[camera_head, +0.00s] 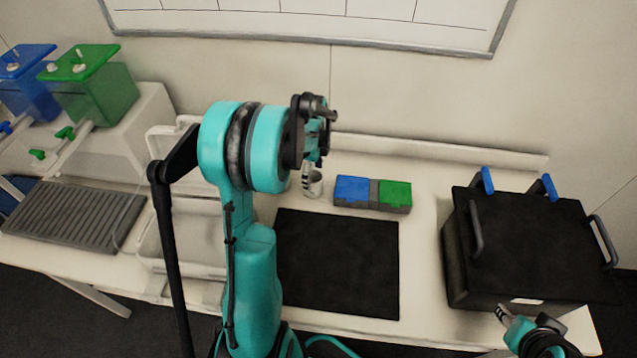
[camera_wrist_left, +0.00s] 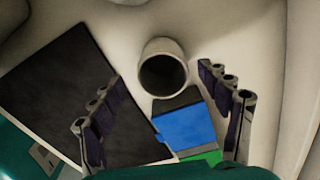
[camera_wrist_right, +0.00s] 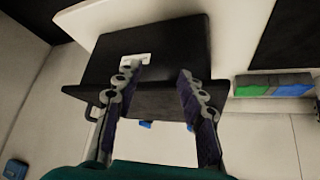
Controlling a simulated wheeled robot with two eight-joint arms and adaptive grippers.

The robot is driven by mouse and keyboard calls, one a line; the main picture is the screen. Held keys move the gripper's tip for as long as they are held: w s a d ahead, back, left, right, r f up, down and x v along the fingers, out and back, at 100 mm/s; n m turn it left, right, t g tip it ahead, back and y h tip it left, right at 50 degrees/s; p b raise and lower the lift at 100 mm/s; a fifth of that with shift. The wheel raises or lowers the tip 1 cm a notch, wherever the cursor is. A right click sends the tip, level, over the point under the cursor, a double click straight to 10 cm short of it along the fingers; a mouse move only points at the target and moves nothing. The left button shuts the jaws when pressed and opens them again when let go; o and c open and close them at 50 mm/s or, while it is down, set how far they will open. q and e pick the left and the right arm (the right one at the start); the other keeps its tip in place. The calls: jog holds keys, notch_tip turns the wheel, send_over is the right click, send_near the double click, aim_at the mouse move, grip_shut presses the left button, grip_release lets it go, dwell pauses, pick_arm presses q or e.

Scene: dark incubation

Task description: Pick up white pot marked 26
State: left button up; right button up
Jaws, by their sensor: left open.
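A small round white pot (camera_head: 314,187) stands on the white bench beside the blue block, partly hidden behind my left gripper in the head view. In the left wrist view the pot (camera_wrist_left: 178,46) shows its open dark mouth, centred between the two fingers. No number can be read on it. My left gripper (camera_head: 310,167) is open and empty, pointing down above the pot; whether it touches the rim cannot be told. My right gripper (camera_wrist_right: 157,72) is open and empty near the black box, at the lower right of the head view.
A blue (camera_head: 352,189) and green (camera_head: 395,194) block lies right of the pot. A black mat (camera_head: 338,262) lies in front. A black box (camera_head: 535,240) with handles stands at right. A white basket (camera_head: 185,245), grey ribbed tray (camera_head: 75,217) and blue and green tanks (camera_head: 95,90) are left.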

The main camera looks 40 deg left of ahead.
pick_arm(q)
notch_tip(320, 180, down, 5)
jog(key=shift+w+f+b, duration=0.15)
jog(key=shift+f+b, duration=0.05)
jog(key=shift+b, duration=0.95)
jog(key=shift+r, duration=0.1)
jog(key=c, duration=1.3)
jog(key=shift+r, duration=0.1)
